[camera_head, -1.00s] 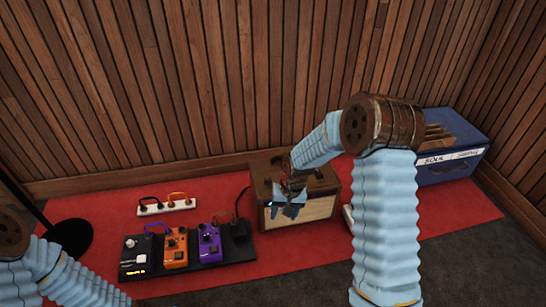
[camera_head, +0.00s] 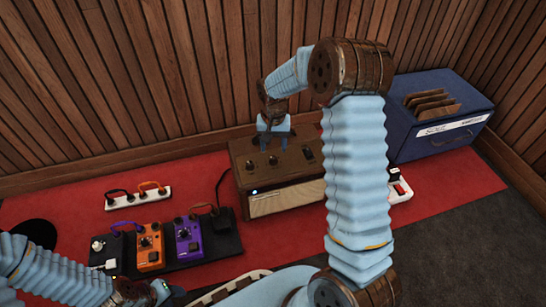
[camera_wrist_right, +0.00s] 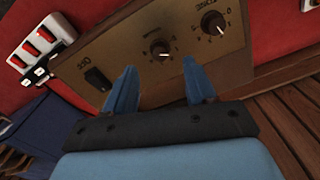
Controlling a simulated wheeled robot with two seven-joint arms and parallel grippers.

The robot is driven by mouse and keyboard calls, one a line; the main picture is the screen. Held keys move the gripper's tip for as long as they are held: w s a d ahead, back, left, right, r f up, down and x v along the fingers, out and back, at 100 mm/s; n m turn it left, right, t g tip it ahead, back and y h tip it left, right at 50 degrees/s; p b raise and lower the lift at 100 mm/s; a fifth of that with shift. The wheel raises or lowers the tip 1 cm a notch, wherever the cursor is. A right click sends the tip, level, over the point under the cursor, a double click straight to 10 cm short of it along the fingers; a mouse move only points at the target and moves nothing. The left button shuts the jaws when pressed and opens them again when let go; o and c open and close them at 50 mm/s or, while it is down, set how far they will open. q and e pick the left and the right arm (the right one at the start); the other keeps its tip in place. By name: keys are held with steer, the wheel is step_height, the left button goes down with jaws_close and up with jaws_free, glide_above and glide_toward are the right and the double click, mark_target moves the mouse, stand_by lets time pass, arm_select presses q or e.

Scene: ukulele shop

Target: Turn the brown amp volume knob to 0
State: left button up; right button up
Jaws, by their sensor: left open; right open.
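The brown amp (camera_head: 290,193) stands on the red mat, its top panel carrying knobs and a switch. In the right wrist view the panel (camera_wrist_right: 150,22) shows one black knob (camera_wrist_right: 160,50) near the middle, another knob (camera_wrist_right: 213,23) further right with a small scale, and a black rocker switch (camera_wrist_right: 98,80) at left. My left gripper (camera_head: 168,292) is open at the bottom left, partly cut off.
A pedalboard with orange (camera_head: 151,247) and purple pedals (camera_head: 188,237) lies left of the amp. A white power strip (camera_head: 138,197) is behind it. A blue crate (camera_head: 410,150) stands right, near another strip with red switches (camera_head: 400,188). The wood-slat wall is close behind.

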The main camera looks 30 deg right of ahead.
mark_target(273, 158)
step_height(273, 158, down, 5)
steer(key=shift+f+b, duration=0.15)
steer(key=shift+b, duration=0.3)
jaws_close()
